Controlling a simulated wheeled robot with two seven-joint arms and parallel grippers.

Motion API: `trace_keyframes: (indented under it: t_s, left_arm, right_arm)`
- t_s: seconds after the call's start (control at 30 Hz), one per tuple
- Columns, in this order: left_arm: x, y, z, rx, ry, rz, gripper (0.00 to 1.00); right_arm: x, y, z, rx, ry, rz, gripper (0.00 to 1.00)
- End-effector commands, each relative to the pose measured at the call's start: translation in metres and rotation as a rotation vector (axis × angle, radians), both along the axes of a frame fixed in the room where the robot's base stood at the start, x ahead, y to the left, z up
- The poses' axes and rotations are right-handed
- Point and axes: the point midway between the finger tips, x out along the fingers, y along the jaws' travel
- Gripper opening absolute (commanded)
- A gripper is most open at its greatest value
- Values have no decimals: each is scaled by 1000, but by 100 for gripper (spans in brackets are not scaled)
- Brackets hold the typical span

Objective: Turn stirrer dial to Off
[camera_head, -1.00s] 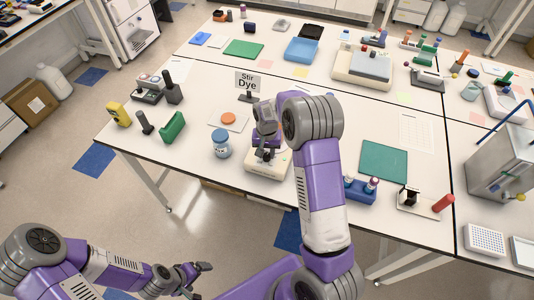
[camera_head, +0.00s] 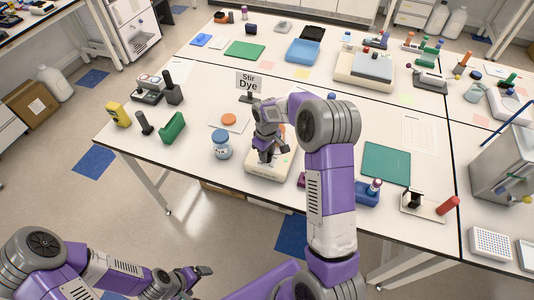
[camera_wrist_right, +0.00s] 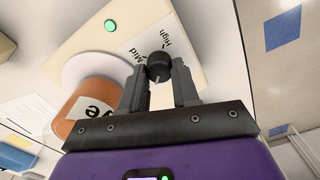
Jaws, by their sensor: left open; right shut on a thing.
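The stirrer (camera_head: 262,170) is a cream box near the table's front edge, under my right gripper (camera_head: 265,155). In the right wrist view its cream top (camera_wrist_right: 95,40) shows the words "High" and "Mid" and a green round button (camera_wrist_right: 110,25). The black dial (camera_wrist_right: 158,66) sits between the fingertips of my right gripper, which is shut on it. A pale mark shows on the dial; its exact setting is hard to tell, and no "Off" label is visible. My left gripper (camera_head: 203,272) is open and empty, low in front of the table.
An orange bottle (camera_wrist_right: 88,100) stands on the stirrer's white round plate (camera_wrist_right: 95,68), close beside the right gripper. A blue-lidded jar (camera_head: 221,145) is left of the stirrer. A "Stir Dye" sign (camera_head: 249,82) stands behind. A blue tube rack (camera_head: 368,194) is to the right.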

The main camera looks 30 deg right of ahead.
Motion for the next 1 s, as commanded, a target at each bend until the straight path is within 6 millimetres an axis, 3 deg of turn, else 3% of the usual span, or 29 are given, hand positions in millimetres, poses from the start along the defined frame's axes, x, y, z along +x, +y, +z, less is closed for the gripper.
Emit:
trace_keyframes:
  t_s: [1.0]
  left_arm:
    - [0, 0, 9, 0, 0, 0, 92]
  right_arm:
    - [-2, 2, 2, -1, -3, 965, 0]
